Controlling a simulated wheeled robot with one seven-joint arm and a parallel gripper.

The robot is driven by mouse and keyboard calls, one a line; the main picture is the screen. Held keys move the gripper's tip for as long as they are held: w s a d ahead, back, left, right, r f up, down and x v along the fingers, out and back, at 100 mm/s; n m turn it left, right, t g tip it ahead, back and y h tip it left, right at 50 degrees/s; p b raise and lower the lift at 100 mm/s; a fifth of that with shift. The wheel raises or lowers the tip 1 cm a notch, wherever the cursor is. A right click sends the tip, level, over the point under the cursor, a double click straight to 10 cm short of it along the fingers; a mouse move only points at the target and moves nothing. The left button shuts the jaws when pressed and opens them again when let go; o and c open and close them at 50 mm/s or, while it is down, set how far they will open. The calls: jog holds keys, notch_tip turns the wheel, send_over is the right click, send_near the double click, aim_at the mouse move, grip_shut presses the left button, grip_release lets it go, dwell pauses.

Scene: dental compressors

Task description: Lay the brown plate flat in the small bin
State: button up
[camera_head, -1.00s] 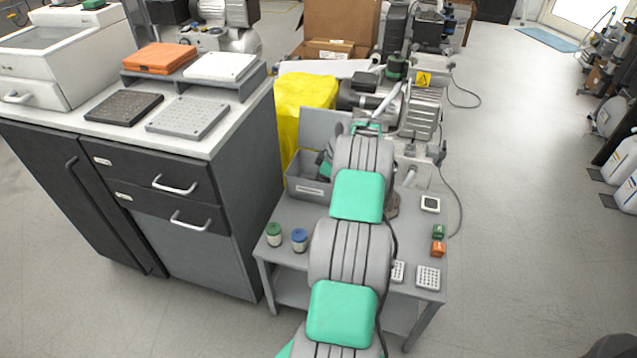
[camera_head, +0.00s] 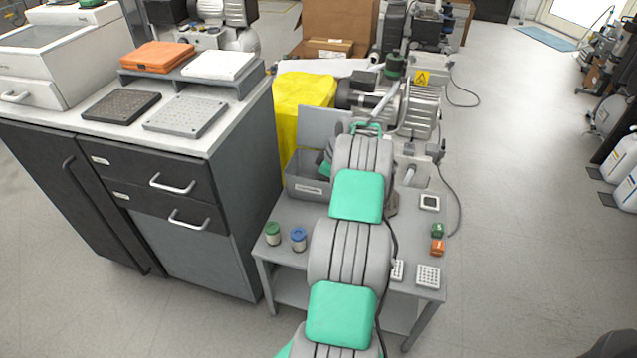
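The small bin (camera_head: 303,188) is a grey open box with a label on its front. It stands on the grey table, left of my arm, which covers its right side. My gripper is mostly hidden behind my own arm; a grey and green part at my arm's end (camera_head: 325,168) shows over the bin's opening. I cannot see the fingertips or whether they hold anything. I cannot make out a brown plate for certain. A dull grey-brown edge (camera_head: 393,202) shows just right of my arm, too covered to identify.
A compressor stands behind. The cabinet top at left holds a dark perforated plate (camera_head: 122,106) and a grey one (camera_head: 186,115).

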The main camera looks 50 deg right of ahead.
jog(key=shift+f, duration=0.1)
dwell(0.5)
jog(key=o, duration=1.6)
jog(key=shift+c, duration=0.7)
jog(key=o, duration=0.4)
jog(key=shift+f, duration=0.1)
jog(key=shift+c, duration=0.2)
jog(key=shift+a, duration=0.1)
jog(key=shift+c, duration=0.2)
jog(key=shift+r, duration=0.45)
jog(key=shift+c, duration=0.4)
jog(key=shift+o, duration=1)
jog(key=shift+r+p, duration=1.95)
jog(key=shift+r, duration=1.15)
jog(key=shift+r, duration=0.1)
